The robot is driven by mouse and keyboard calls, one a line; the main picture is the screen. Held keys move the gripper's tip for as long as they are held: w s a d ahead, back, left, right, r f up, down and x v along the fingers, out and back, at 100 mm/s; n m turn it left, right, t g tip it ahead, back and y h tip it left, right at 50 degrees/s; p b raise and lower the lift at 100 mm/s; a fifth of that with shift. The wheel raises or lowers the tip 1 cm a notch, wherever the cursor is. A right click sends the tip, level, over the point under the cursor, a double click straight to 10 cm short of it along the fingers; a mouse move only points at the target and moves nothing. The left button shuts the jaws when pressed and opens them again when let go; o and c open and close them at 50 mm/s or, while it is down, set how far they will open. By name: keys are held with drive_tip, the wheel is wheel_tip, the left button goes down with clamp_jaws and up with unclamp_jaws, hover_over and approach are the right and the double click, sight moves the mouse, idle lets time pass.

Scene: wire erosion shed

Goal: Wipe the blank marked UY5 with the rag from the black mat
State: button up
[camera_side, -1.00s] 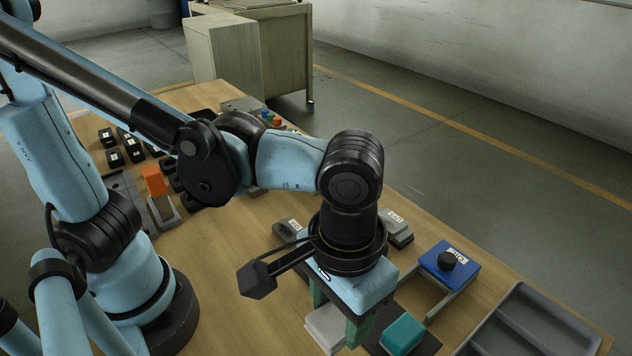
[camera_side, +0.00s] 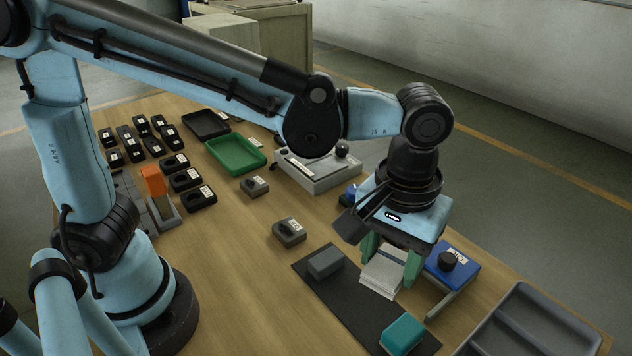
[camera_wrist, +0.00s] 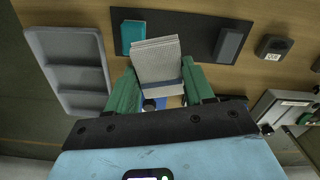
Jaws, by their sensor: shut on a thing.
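My gripper (camera_side: 391,262) is shut on a folded pale rag (camera_side: 380,279) with a blue-grey stripe. The rag hangs between the green fingers, near the right edge of the black mat (camera_side: 372,318); it also fills the space between the fingers in the wrist view (camera_wrist: 158,62). A grey blank (camera_side: 289,232) with a white label lies left of the mat, and a smaller labelled one (camera_side: 254,186) lies farther back. The labelled block seen earlier behind my gripper is now hidden.
On the mat are a plain grey block (camera_side: 325,263) and a teal block (camera_side: 402,335). A blue box with a black knob (camera_side: 452,259) stands right of my gripper. A grey divided tray (camera_side: 530,325) is at front right. Bare wood lies left of the mat.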

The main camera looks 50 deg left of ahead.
drive_tip(key=w+a+f+n, duration=0.1)
drive_tip(key=w+a+n, duration=0.2)
drive_tip(key=w+a, duration=0.45)
drive_tip(key=w+a+n, duration=0.3)
drive_tip(key=w+a, duration=0.2)
drive_tip(key=w, duration=0.5)
drive_tip(key=shift+a+f, duration=0.1)
drive_tip(key=shift+f, duration=3.15)
drive_tip(key=shift+s+f, duration=0.3)
drive_tip(key=shift+f, duration=0.2)
drive_tip(key=shift+s+f, duration=0.25)
drive_tip(key=shift+f, duration=0.25)
drive_tip(key=shift+c, duration=0.3)
drive_tip(key=shift+s, duration=1.5)
drive_tip(key=w, duration=0.4)
drive_tip(key=shift+w+r, duration=0.1)
drive_tip(key=shift+r, duration=0.1)
wheel_tip(320, 180, up, 8)
